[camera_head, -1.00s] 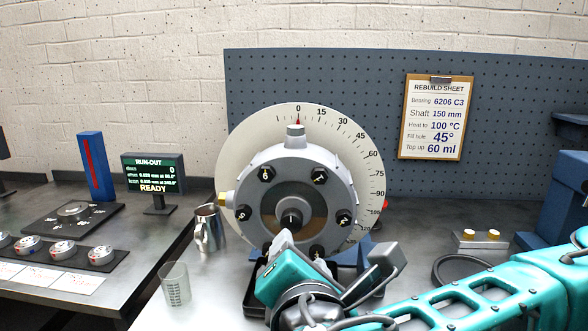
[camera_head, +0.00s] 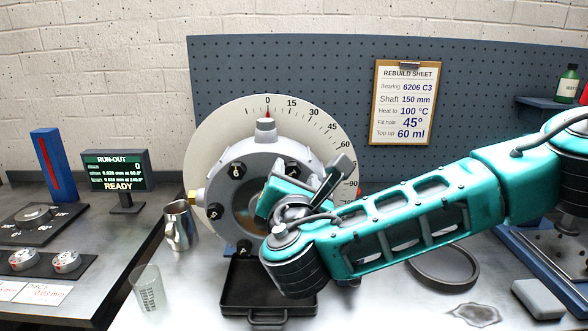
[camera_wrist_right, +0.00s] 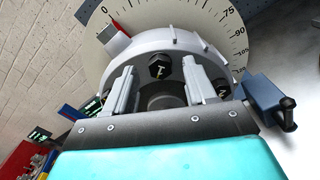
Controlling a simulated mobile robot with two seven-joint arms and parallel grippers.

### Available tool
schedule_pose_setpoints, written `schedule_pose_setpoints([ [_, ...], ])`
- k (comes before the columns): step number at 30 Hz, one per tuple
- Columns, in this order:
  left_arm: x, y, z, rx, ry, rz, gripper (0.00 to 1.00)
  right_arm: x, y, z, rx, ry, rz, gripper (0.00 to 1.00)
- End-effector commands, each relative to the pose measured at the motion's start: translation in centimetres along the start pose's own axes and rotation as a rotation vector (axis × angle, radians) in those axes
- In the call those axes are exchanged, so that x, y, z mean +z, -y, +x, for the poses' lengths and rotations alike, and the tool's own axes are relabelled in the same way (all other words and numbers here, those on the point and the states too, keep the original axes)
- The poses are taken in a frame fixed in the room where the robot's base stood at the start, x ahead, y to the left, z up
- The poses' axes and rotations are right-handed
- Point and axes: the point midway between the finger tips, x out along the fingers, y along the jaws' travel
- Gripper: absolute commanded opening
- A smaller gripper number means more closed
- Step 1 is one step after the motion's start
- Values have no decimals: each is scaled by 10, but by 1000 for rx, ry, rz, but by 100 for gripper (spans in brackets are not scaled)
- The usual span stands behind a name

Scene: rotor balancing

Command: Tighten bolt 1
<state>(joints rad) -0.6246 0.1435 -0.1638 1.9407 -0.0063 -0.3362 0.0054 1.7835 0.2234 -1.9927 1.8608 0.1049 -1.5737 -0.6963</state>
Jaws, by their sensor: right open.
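The grey round rotor housing (camera_head: 232,150) stands upright in front of a pale dial disc (camera_head: 215,125), with dark bolts around its face. In the wrist view, a dark bolt (camera_wrist_right: 160,62) with a pale mark that looks like a 1 shows between my right gripper's two fingers. My right gripper (camera_wrist_right: 158,80) is open, its fingers apart on either side of the bolt's outline; I cannot tell whether they touch it. In the head view, my right gripper (camera_head: 283,195) is in front of the housing's right side and hides its lower right. My left gripper is not in view.
A black tray (camera_head: 268,315) lies below the housing. A metal jug (camera_head: 180,226) and a clear measuring cup (camera_head: 147,288) stand to the left. A run-out screen (camera_head: 116,170) reads READY.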

Motion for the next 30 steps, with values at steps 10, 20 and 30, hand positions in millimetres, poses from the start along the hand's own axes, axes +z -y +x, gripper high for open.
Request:
schedule_pose_setpoints([
  [10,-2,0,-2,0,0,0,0,-1,-1,21,2,-1,0,55],
  [20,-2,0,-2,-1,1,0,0,-1,-1,21,2,-1,1,43],
  [30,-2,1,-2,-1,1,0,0,-1,0,21,1,-1,1,10],
])
